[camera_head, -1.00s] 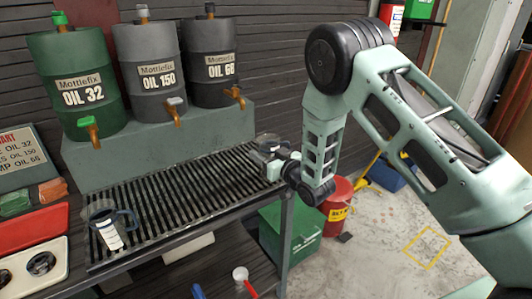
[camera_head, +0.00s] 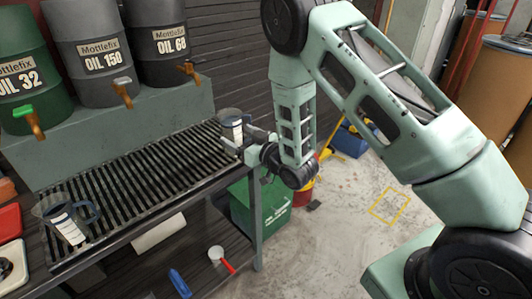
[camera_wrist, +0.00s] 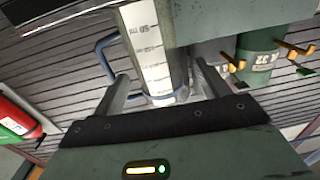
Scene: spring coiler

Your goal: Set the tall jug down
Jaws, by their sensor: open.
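A clear jug (camera_head: 231,128) with a pale scale strip stands upright at the right end of the slatted rack (camera_head: 135,185), seemingly resting on it; its base is partly hidden by my gripper. My gripper (camera_head: 242,142) is at rack height, with its fingers open and pointing at this jug. In the wrist view the jug (camera_wrist: 146,45) is between the two spread fingers (camera_wrist: 160,85), with gaps on both sides, and its blue handle is at the left. I cannot tell how far the fingertips reach around it. A second clear jug (camera_head: 68,222) with a dark handle stands at the rack's left front.
Oil drums, green (camera_head: 25,75), grey (camera_head: 88,50) and dark (camera_head: 153,40), stand on a ledge behind the rack. A green bin (camera_head: 252,205) and a red can (camera_head: 303,190) are on the floor. A red-handled scoop (camera_head: 218,256) lies on the lower shelf. The rack's middle is clear.

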